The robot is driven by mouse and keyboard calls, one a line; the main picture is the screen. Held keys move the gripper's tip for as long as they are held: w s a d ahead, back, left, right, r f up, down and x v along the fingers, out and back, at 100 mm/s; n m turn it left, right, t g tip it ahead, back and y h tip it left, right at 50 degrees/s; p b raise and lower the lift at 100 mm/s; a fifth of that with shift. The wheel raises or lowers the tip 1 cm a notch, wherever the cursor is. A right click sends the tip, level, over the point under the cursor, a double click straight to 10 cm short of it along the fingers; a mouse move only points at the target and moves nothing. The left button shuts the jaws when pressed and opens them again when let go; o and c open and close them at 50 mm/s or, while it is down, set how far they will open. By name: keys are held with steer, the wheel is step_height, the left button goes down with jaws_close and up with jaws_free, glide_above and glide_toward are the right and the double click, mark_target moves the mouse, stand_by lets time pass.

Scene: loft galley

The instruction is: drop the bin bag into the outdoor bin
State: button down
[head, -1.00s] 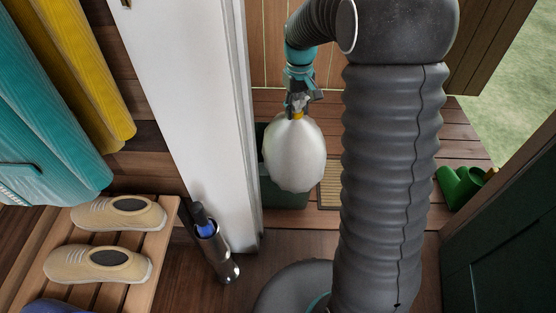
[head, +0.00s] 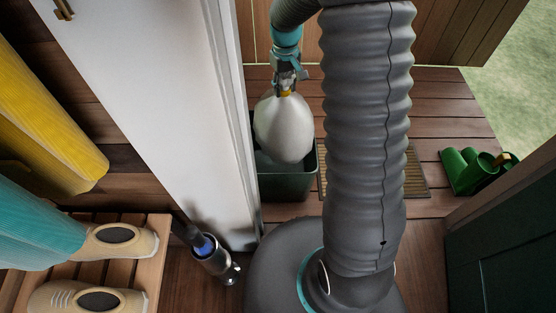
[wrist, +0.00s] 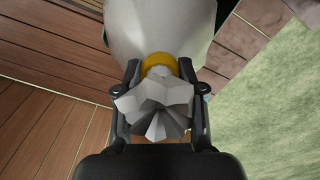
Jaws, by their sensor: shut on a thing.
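The white bin bag (head: 284,130) hangs from my gripper (head: 287,82) in the head view. My gripper is shut on its gathered neck, just above a yellow tie. In the wrist view the gathered top of the bag (wrist: 155,108) sits between the fingers of my gripper (wrist: 160,95), with the yellow tie (wrist: 158,62) beyond. The dark green outdoor bin (head: 286,187) stands on the deck past the doorway. It is open at the top. The bag overlaps its opening in the picture; I cannot tell whether its bottom is inside the rim.
A white door (head: 150,90) stands on the left, close to the bin. A doormat (head: 415,172) and green boots (head: 470,170) are on the deck to the right. A metal umbrella stand (head: 212,257) and a slatted shoe rack (head: 110,275) with shoes are inside.

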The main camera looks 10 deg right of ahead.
mark_target(285, 74)
steer(key=shift+f+b, duration=0.7)
steer(key=shift+f, duration=2.3)
steer(key=c, duration=0.6)
jaws_free()
step_height(285, 74, up, 12)
steer(key=shift+r, duration=0.1)
steer(key=shift+w, duration=0.1)
